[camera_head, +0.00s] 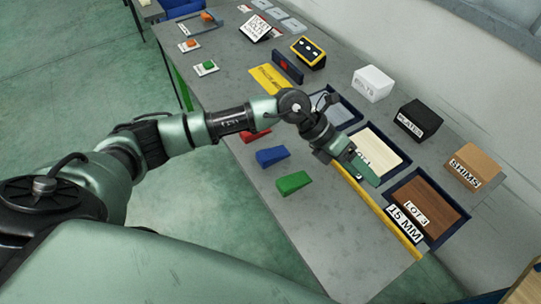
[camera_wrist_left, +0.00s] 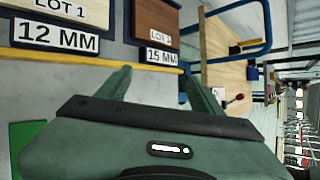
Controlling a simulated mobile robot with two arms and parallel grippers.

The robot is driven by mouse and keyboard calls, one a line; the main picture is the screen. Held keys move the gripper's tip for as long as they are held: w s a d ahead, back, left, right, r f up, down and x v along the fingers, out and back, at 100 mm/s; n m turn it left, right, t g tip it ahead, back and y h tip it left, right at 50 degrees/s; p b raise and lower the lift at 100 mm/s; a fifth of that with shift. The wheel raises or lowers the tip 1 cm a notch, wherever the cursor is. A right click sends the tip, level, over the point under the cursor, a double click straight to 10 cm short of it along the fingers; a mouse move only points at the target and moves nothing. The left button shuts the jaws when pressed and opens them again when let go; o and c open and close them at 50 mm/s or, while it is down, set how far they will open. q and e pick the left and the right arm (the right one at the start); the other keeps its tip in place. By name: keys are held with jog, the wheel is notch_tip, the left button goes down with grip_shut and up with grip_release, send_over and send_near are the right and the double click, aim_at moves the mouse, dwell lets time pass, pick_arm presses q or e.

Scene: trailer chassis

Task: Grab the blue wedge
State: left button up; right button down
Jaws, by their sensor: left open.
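The blue wedge (camera_head: 272,156) lies on the grey workbench (camera_head: 318,222), between a red wedge (camera_head: 255,136) and a green wedge (camera_head: 293,182). My left gripper (camera_head: 364,172) is to the right of the blue wedge, above the yellow strip and the front of the cream tray. In the left wrist view the two fingers of my left gripper (camera_wrist_left: 160,88) stand apart with nothing between them. The blue wedge does not show in that view; a green patch (camera_wrist_left: 24,142), apparently the green wedge, shows at its lower left. My right gripper is not in view.
Blue-rimmed trays, one with a brown board (camera_head: 428,197), line the bench behind a yellow strip (camera_head: 378,210). White (camera_head: 372,83), black (camera_head: 418,119) and tan (camera_head: 474,165) boxes stand along the back. The bench front beside the wedges is clear.

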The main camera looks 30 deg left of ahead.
pick_arm(q)
jog(key=w+a+f+y, duration=0.2)
jog(key=a+y, duration=0.1)
jog(key=a, duration=0.4)
jog(key=w+a+f+y, duration=0.2)
jog(key=a+y, duration=0.1)
jog(key=a, duration=0.4)
jog(key=y, duration=0.4)
send_near(273, 153)
jog(key=shift+w+d+f+g, duration=0.2)
jog(key=shift+w+f, duration=0.15)
jog(key=shift+w, duration=0.2)
jog(key=shift+w+d+f+g, duration=0.2)
jog(key=shift+w+f, duration=0.15)
jog(key=shift+w, duration=0.2)
jog(key=f+p, duration=0.1)
jog(key=f, duration=0.1)
jog(key=s+f+p, duration=0.1)
jog(key=f, duration=0.1)
jog(key=f+p, duration=0.1)
jog(key=f, duration=0.1)
jog(key=shift+s+a+f, duration=0.3)
jog(key=shift+f, duration=0.1)
jog(key=shift+w+f, duration=0.1)
jog(key=shift+f, duration=0.35)
grip_shut()
jog(key=shift+r, duration=0.1)
